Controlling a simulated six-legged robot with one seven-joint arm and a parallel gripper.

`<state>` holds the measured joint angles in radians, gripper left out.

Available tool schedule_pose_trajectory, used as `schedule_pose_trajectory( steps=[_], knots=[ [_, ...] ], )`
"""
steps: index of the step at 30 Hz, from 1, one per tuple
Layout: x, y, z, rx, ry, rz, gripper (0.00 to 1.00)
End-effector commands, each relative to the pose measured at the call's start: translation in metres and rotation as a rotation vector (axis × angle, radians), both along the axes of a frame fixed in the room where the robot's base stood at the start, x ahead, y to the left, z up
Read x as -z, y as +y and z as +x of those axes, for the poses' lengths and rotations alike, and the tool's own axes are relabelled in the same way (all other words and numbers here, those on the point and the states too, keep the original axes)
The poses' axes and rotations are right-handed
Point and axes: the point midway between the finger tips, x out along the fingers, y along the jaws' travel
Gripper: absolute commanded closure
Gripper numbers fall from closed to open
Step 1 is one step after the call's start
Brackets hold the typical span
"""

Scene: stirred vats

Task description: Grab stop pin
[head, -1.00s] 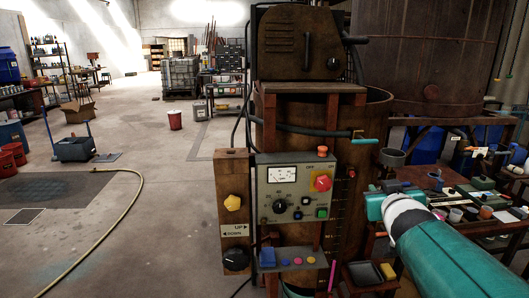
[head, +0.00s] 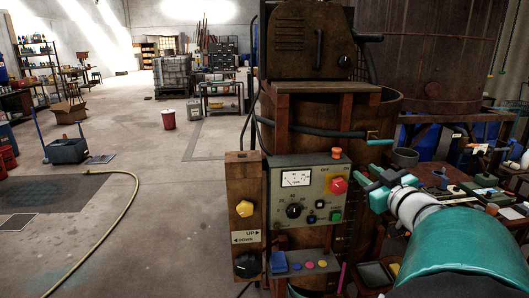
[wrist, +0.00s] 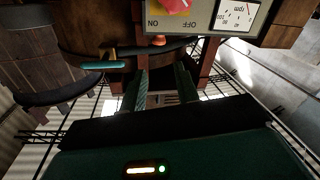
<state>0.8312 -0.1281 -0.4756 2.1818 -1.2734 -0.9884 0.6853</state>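No part is clearly labelled as the stop pin. An orange knob (head: 336,153) stands upright on the top edge of the grey control panel (head: 285,208); it also shows in the wrist view (wrist: 158,41). A teal handle (head: 380,142) sticks out from the vat above it, and shows at the left in the wrist view (wrist: 105,65). My gripper (head: 366,178) is right of the panel, below the handle and clear of the knob. In the wrist view its two dark green fingers (wrist: 163,88) stand apart with nothing between them.
The rusty vat (head: 390,105) rises behind the panel. A cluttered table (head: 440,177) stands at the right. The floor at the left is largely open.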

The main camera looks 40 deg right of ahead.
Motion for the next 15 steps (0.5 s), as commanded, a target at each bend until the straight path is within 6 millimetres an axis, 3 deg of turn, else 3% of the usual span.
schedule_pose_trajectory(
  steps=[5, 15],
  knots=[
    [0.001, -0.01, 0.007, 0.002, 0.002, 0.0, 0.69],
    [0.001, -0.034, 0.061, 0.005, 0.001, -0.001, 0.69]
  ],
)
